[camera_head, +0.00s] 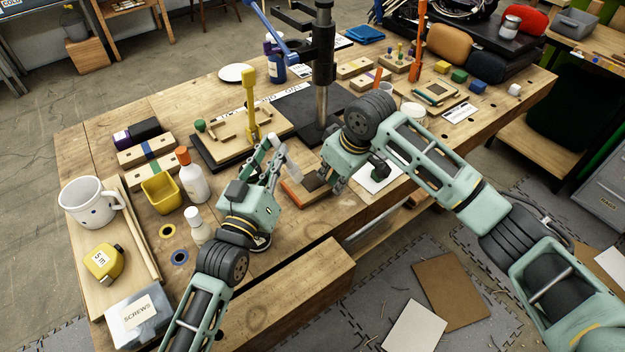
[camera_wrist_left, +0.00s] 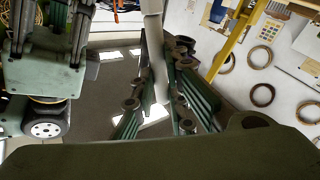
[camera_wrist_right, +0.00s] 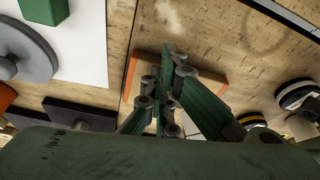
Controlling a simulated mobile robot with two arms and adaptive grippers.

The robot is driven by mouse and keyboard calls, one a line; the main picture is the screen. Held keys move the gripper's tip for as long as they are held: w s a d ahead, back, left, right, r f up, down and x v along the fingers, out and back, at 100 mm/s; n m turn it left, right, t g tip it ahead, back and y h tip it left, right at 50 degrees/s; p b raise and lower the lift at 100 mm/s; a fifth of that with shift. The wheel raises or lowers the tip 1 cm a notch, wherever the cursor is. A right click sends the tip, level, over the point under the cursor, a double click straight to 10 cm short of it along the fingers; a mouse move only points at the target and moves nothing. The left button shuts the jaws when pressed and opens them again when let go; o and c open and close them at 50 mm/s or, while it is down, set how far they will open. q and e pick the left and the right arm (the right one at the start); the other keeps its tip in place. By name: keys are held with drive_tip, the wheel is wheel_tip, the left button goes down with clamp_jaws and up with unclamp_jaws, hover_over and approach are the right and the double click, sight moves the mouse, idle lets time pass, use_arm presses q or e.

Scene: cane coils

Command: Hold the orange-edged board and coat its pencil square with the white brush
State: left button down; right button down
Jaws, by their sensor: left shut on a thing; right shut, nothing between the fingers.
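The orange-edged board (camera_head: 292,194) lies on the workbench between my two grippers, partly hidden by the right one. In the right wrist view, its orange edge (camera_wrist_right: 129,74) shows behind the fingers; I cannot make out the pencil square. My left gripper (camera_head: 275,152) is shut on a pale, slim thing, seemingly the white brush (camera_wrist_left: 152,40), and holds it above the bench, left of the board. Part of the brush shows pale beside the fingers in the head view (camera_head: 293,172). My right gripper (camera_head: 329,186) is shut and empty, with its fingertips low over the board.
A white sheet (camera_head: 378,180) lies right of the board, partly behind my right arm. A wooden fixture with a yellow upright tool (camera_head: 249,100) and a black post stand (camera_head: 322,90) are behind. Bottles (camera_head: 193,178), a yellow bin (camera_head: 161,194) and a mug (camera_head: 90,202) stand left.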

use_arm(q)
drive_tip(key=shift+f, duration=0.25)
drive_tip(key=shift+w+d+r, duration=0.1)
drive_tip(key=shift+w+d, duration=0.5)
drive_tip(key=shift+d, duration=0.3)
drive_tip(key=shift+w+d, duration=0.55)
drive_tip(key=shift+d, duration=0.3)
